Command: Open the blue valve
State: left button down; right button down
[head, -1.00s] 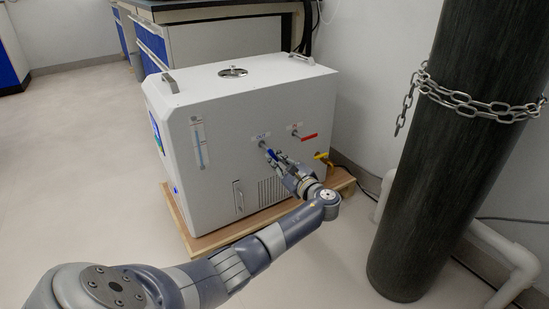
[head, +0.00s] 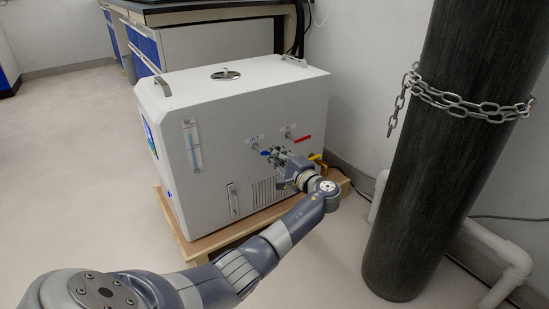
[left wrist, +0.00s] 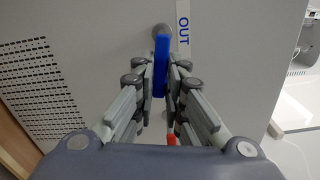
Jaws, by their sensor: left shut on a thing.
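The blue valve (head: 265,153) is on the front of the white machine (head: 215,160), below a small blue label. In the head view only part of its handle shows beside my left gripper (head: 276,155). In the left wrist view the blue handle (left wrist: 161,66) runs from a round grey stem down between the fingers. My left gripper (left wrist: 160,82) is shut on this handle. The "OUT" label (left wrist: 183,30) is to the right of the stem there. My right gripper is not in view.
A red-handled valve (head: 302,138) and a yellow handle (head: 316,157) are close to the right of my gripper. The machine stands on a wooden pallet (head: 205,246). A dark chained cylinder (head: 425,170) stands at the right. The floor at left is clear.

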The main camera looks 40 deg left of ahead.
pick_arm(q)
jog(key=shift+d+r+n, duration=0.1)
jog(key=shift+r+n, duration=0.1)
jog(key=shift+n, duration=0.8)
jog(key=c, duration=1.6)
grip_release()
jog(key=shift+r, duration=0.1)
jog(key=shift+c, duration=0.2)
jog(key=shift+d, duration=0.1)
jog(key=v, duration=1.1)
jog(key=shift+s+d, duration=0.2)
jog(key=shift+d, duration=0.15)
